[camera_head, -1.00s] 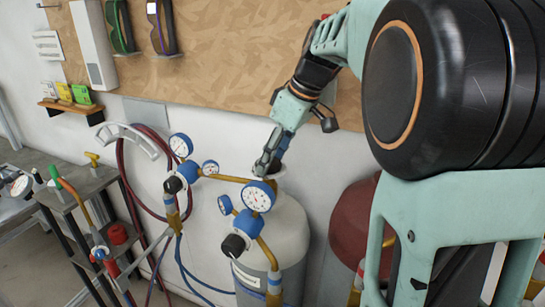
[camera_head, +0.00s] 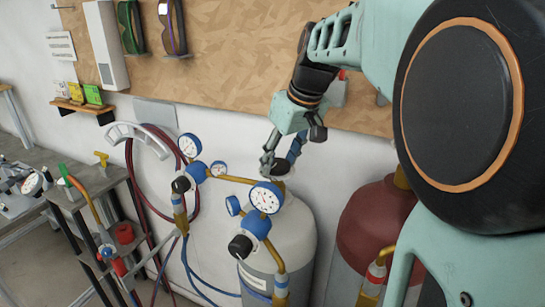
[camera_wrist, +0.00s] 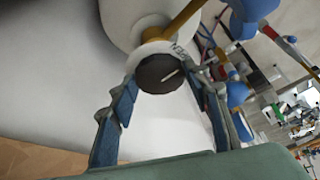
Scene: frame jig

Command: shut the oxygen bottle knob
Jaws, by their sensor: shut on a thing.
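The oxygen bottle (camera_head: 295,235) is a pale grey-white cylinder by the wall, with gauges in front of its top. Its knob (camera_wrist: 160,73) is a round dark disc with a light line mark, seen face-on in the wrist view. My gripper (camera_head: 280,168) reaches down over the bottle's top in the head view. In the wrist view my gripper (camera_wrist: 162,86) has one blue-padded finger on each side of the knob, shut on it. In the head view the fingers largely hide the knob.
Blue-ringed gauges (camera_head: 264,198) and a brass pipe (camera_head: 229,179) stand close to my gripper. A red bottle (camera_head: 375,228) stands at the right. A hose (camera_head: 140,180) hangs on the wall. A grey shelf (camera_head: 88,188) stands at the left.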

